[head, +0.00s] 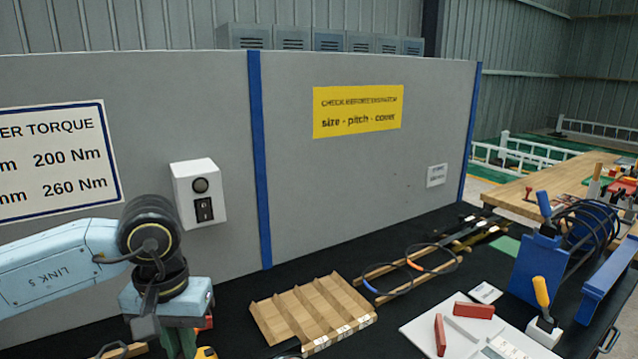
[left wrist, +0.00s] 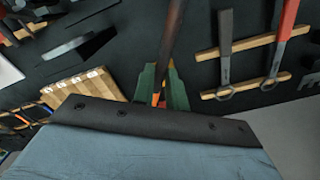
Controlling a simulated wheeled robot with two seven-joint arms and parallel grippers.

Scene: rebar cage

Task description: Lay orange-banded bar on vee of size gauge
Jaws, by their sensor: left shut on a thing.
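My left gripper (left wrist: 160,88) shows its green fingers in the left wrist view, shut on a dark reddish-brown bar (left wrist: 174,30). An orange band (left wrist: 157,97) shows between the fingers, and the bar runs away towards the top edge. In the head view my left gripper (head: 180,344) points down at the lower left and is cut by the bottom edge; the bar is not clear there. A dark grey angular piece (left wrist: 82,46) lies left of the bar in the left wrist view; I cannot tell whether it is the size gauge. No vee shows clearly.
A stepped wooden rack (head: 312,308) with white labels stands right of my left gripper. Wrenches (left wrist: 226,50) lie on wooden strips. Rings (head: 410,268), a white board (head: 415,328) with red blocks, and a blue stand (head: 537,262) lie further right. A grey panel (head: 370,180) closes the back.

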